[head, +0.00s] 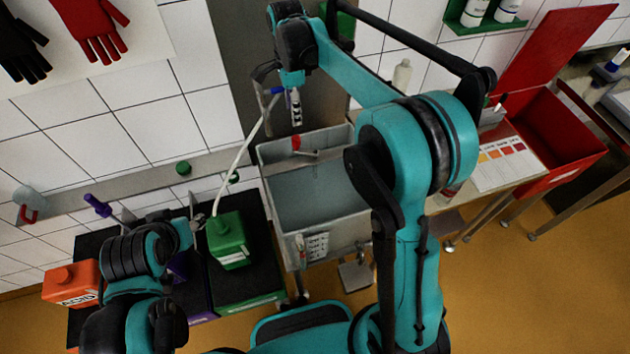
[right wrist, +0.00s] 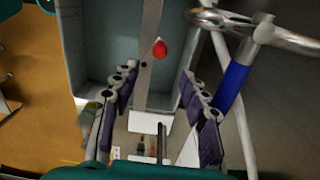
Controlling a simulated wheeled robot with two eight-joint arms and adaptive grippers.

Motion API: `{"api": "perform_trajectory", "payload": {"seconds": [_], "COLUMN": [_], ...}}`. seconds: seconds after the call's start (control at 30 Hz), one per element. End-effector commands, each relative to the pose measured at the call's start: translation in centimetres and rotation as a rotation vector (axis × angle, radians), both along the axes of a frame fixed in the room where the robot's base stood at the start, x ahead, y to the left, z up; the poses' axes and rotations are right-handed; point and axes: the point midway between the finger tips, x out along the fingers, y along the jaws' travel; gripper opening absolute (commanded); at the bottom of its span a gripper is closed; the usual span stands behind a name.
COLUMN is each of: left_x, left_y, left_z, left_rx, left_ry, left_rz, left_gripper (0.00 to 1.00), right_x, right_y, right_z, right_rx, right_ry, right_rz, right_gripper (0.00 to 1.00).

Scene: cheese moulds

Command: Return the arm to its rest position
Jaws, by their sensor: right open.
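My right arm reaches up through the middle of the head view, and its gripper (head: 295,108) hangs above the back edge of the sink (head: 318,192). In the right wrist view the two padded fingers of this gripper (right wrist: 158,112) stand wide apart with nothing held between them. My left gripper (head: 196,226) is at the lower left, beside the green canister (head: 228,243). I cannot tell whether its fingers are open or whether they touch the canister.
A metal pipe with a blue sleeve (right wrist: 236,78) is close to the right gripper. A red knob (right wrist: 159,48) lies near the sink's divider. An orange acid canister (head: 72,285) stands at the far left, and an open red box (head: 560,130) at the right. Floor at the lower right is clear.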

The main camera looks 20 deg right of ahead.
Motion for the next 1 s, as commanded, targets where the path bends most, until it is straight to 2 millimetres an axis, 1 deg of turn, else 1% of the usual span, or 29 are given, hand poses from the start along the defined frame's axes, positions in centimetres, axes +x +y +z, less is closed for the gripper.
{"api": "perform_trajectory", "payload": {"seconds": [0.47,0.6,0.67,0.77,0.9,0.97,1.0], "left_x": [0.0,0.0,0.0,0.0,0.0,0.0,0.0], "left_y": [0.0,0.0,0.0,0.0,0.0,0.0,0.0], "left_z": [0.0,-0.3,-0.6,-1.5,-2.8,-3.4,-3.7], "left_rx": [0.000,0.000,0.000,0.000,0.000,0.000,0.000], "left_ry": [0.000,0.000,0.000,0.000,0.000,0.000,0.000], "left_rz": [0.000,0.000,0.000,0.000,0.000,0.000,0.000], "left_gripper": [0.45,0.45,0.45,0.45,0.45,0.45,0.45], "right_x": [0.0,-0.7,-1.6,-4.2,-8.8,-10.8,-12.2], "right_y": [0.0,-0.3,-0.6,-1.3,-2.6,-3.1,-3.4], "right_z": [0.0,0.2,0.5,1.0,1.0,0.7,0.3], "right_rx": [0.000,0.001,0.003,-0.002,-0.038,-0.063,-0.083], "right_ry": [0.000,-0.018,-0.039,-0.099,-0.208,-0.252,-0.281], "right_rz": [0.001,0.042,0.095,0.242,0.514,0.630,0.707], "right_gripper": [0.45,0.45,0.45,0.45,0.45,0.45,0.45]}}
